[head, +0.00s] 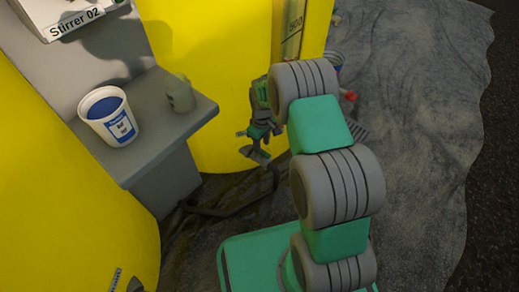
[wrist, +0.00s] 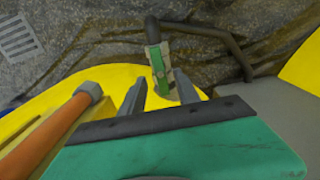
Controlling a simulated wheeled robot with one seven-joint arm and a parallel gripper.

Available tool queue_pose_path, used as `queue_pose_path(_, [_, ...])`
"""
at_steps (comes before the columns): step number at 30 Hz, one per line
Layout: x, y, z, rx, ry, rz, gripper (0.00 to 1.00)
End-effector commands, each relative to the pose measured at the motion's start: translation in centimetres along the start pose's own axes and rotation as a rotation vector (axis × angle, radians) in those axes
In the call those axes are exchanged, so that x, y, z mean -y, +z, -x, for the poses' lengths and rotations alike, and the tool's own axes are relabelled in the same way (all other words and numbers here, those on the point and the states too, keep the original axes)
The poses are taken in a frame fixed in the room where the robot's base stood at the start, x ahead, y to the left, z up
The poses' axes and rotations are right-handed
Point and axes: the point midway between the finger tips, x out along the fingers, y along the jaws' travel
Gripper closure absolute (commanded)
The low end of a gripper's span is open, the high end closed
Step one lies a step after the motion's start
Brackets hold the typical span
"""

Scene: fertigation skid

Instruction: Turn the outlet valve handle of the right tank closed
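The right tank (head: 215,70) is the yellow one beyond the grey shelf in the head view; its yellow wall also shows in the wrist view (wrist: 110,76). In the wrist view a valve (wrist: 152,32) joins a dark hose, and its green and pale handle (wrist: 160,68) lies between my fingertips. My gripper (wrist: 159,78) has its two grey fingers apart, one on each side of the handle. I cannot tell whether either finger touches it. In the head view my gripper (head: 257,142) is low beside the right tank, small and partly merged with the valve.
The dark hose (head: 225,208) runs over the dark ground sheet (head: 420,110). A grey shelf (head: 155,145) at left holds a white tub (head: 108,117). An orange pipe (wrist: 50,132) lies close left of my gripper.

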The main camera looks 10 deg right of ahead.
Motion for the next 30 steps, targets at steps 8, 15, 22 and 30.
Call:
queue_pose_path(8, [0.1,-0.1,-3.0,-0.001,0.001,0.002,0.62])
queue_pose_path(15, [0.2,-0.2,-2.9,-0.001,0.0,0.004,0.69])
queue_pose_path(22, [0.2,-0.2,-2.9,-0.001,0.0,0.004,0.88])
queue_pose_path(30, [0.3,-0.2,-2.9,0.0,-0.001,0.006,1.0])
